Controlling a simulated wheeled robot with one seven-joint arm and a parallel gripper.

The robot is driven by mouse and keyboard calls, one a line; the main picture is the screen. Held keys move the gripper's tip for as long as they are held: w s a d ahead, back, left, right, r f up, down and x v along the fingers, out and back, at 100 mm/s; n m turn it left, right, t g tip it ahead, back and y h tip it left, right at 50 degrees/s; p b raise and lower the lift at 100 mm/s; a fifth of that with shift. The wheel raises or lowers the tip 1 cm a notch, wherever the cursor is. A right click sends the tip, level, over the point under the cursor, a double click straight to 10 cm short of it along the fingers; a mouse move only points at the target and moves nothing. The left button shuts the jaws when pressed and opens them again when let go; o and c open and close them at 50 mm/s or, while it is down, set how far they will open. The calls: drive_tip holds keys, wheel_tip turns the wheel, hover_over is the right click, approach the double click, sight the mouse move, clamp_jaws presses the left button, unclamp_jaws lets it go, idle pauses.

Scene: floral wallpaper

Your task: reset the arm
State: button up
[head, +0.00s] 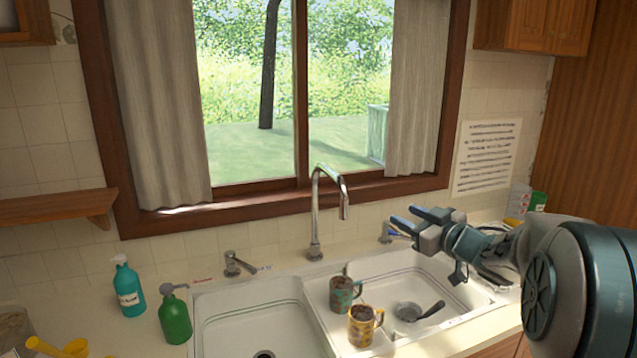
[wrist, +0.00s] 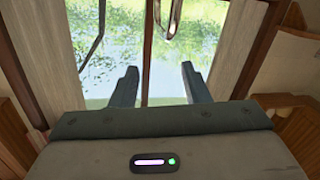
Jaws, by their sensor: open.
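My gripper (head: 405,222) is raised above the right basin of the sink in the head view, with its fingers pointing left. In the wrist view my gripper (wrist: 155,86) shows two fingers spread apart with nothing between them. The wrist view looks toward the window (wrist: 165,60), and the faucet shows at its top edge. My arm (head: 540,260) reaches in from the right side of the head view.
The sink (head: 318,325) has a tall faucet (head: 316,210). Teal (head: 128,288) and green (head: 174,318) bottles stand left. A wall shelf (head: 60,207) juts out left.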

drive_tip(key=s+d+f+m+g+h, duration=0.2)
drive_tip(key=s+m+h, duration=0.2)
drive_tip(key=s+h, duration=0.2)
drive_tip(key=s+d+f+m+g+h, duration=0.1)
drive_tip(key=s+f+m+h, duration=0.25)
drive_tip(key=s+h, duration=0.2)
drive_tip(key=s+a+f+g+y, duration=0.1)
drive_tip(key=s+a+f+g, duration=0.1)
drive_tip(key=s, duration=0.5)
drive_tip(key=s+a+f+g+y, duration=0.1)
drive_tip(key=s+a+f+g, duration=0.2)
drive_tip(key=s, duration=0.4)
drive_tip(key=s+a+f+g+y, duration=0.1)
drive_tip(key=s+a+f+g, duration=0.1)
drive_tip(key=s, duration=0.5)
wheel_tip(320, 180, down, 2)
drive_tip(key=shift+a+g, duration=0.4)
drive_tip(key=shift+g, duration=0.4)
